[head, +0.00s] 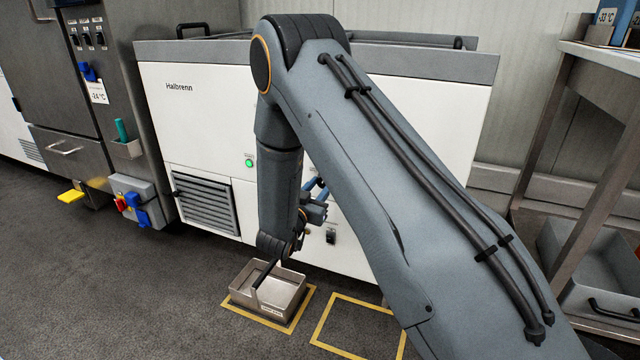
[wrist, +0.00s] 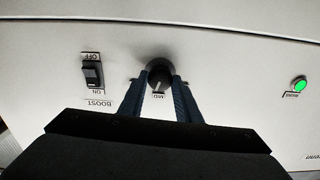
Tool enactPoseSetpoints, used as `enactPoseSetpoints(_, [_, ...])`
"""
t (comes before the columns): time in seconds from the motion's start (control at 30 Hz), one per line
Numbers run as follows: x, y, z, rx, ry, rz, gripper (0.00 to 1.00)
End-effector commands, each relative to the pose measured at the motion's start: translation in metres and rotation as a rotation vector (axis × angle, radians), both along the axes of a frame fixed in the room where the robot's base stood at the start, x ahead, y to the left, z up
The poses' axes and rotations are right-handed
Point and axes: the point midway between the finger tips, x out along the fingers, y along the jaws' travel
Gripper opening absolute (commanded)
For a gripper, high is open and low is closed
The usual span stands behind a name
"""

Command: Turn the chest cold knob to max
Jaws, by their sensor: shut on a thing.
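The chest (head: 210,120) is a white freezer marked "Halbrenn" with a grey lid rim. Its cold knob (wrist: 160,72) is a round black knob on the front panel, seen in the wrist view with a white pointer line toward the "MID" label (wrist: 158,96). My gripper (wrist: 161,82) is shut on the knob, one blue-grey finger on each side of it. In the head view my gripper (head: 318,200) is at the chest front, and my arm hides the knob there.
A black boost switch (wrist: 92,74) sits beside the knob, and a green lamp (wrist: 300,84) is on the other side. A metal tray (head: 268,292) stands on the floor in a yellow outline before the chest. An empty yellow outline (head: 345,345) is beside it.

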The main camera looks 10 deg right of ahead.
Motion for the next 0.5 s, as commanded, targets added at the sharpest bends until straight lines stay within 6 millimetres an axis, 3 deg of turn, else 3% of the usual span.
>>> enactPoseSetpoints(0.5, [-0.001, 0.0001, 0.0006, 0.385, -0.277, 0.001, 0.08])
